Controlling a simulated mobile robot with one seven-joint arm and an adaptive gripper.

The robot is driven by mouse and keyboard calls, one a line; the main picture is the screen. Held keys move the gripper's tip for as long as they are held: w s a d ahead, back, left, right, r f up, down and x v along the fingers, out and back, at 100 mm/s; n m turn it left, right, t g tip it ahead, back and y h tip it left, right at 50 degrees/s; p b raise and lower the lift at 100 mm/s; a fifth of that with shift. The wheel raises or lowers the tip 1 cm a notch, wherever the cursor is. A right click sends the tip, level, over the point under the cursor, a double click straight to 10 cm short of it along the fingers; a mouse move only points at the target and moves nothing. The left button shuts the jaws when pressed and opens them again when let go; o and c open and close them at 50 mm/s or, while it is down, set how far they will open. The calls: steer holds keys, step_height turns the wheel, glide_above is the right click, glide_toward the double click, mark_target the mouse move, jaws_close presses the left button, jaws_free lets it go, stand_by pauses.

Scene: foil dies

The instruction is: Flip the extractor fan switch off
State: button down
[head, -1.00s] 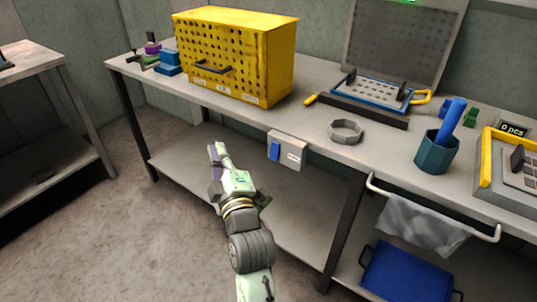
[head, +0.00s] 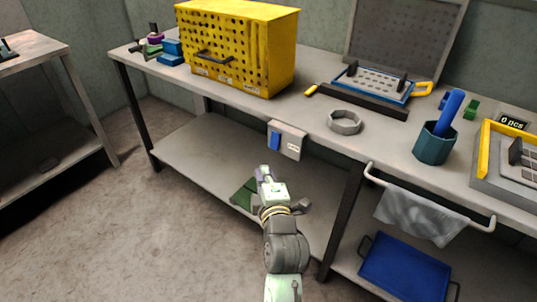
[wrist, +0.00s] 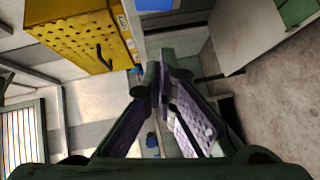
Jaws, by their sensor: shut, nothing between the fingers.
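The switch is a pale box (head: 290,143) on the front edge of the workbench, with a blue rocker (head: 274,141) on its left and a small label on its right. My gripper (head: 263,174) is in front of the bench, just below the switch in the head view, with a visible gap in the picture between fingertips and box. In the wrist view my gripper (wrist: 162,88) has its purple-padded fingers brought together, with nothing held. I cannot pick out the switch in the wrist view. The rocker's exact tilt is too small to tell.
A yellow perforated cabinet (head: 235,55) stands on the workbench (head: 225,97) above and left of the switch. A grey ring (head: 345,122) lies to the right. A rail with a grey cloth (head: 420,215) juts from the front. The floor at left is clear.

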mark_target(275, 141)
steer(key=w+d+f+b, duration=0.1)
steer(key=w+b, duration=0.3)
steer(key=w, duration=0.7)
steer(key=shift+w+f+b, duration=0.3)
steer(key=shift+w+f, duration=0.1)
steer(key=shift+f, duration=0.15)
